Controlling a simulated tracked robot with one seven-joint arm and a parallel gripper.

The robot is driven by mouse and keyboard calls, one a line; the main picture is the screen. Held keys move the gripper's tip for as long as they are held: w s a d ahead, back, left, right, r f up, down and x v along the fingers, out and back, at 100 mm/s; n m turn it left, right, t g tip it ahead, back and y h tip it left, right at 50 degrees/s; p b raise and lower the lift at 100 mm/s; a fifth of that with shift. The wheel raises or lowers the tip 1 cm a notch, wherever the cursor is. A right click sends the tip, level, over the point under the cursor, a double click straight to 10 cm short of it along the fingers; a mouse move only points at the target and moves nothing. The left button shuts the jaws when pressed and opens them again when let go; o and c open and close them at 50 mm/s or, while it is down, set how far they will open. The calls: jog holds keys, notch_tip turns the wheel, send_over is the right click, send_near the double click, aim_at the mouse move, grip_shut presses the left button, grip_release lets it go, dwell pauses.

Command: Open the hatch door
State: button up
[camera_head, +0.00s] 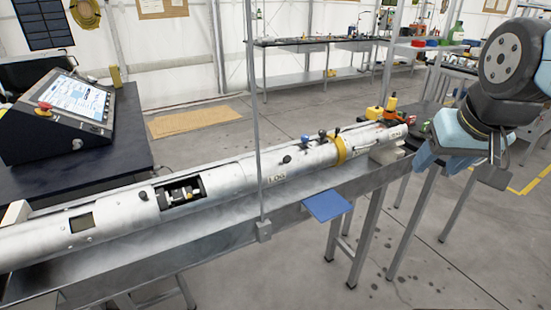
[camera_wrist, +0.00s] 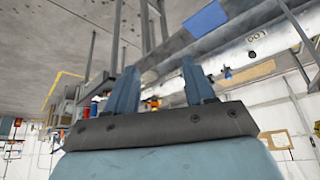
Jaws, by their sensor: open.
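A long white metal tube (camera_head: 225,177) lies along a grey rail bench. It has an open rectangular cutout (camera_head: 182,192) with dark mechanism parts inside, and a smaller square opening (camera_head: 82,223) farther left. A black knob (camera_head: 143,195) sits left of the cutout and another knob (camera_head: 287,159) right of it. I cannot tell for sure which part is the hatch door. My gripper (camera_head: 440,160) is right of the tube's far end, apart from it. In the wrist view my gripper (camera_wrist: 160,63) has its blue fingers spread with nothing between them; the tube (camera_wrist: 257,40) shows upside down behind.
A thin vertical post (camera_head: 255,110) stands at the bench's front edge. A blue plate (camera_head: 327,205) juts out from the bench side. A control console (camera_head: 62,115) stands at the left. Floor at the lower right is clear.

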jog(key=shift+c, duration=0.4)
jog(key=n+g+y, duration=0.2)
jog(key=n, duration=0.5)
send_over(288, 157)
jog(key=s+d, duration=0.3)
jog(key=s, duration=0.2)
notch_tip(288, 157, down, 2)
jog(key=shift+y, duration=0.3)
jog(key=x, duration=1.4)
jog(key=shift+w+d+r, duration=0.1)
jog(key=shift+w+d, duration=0.05)
jog(key=shift+c, duration=0.2)
grip_shut()
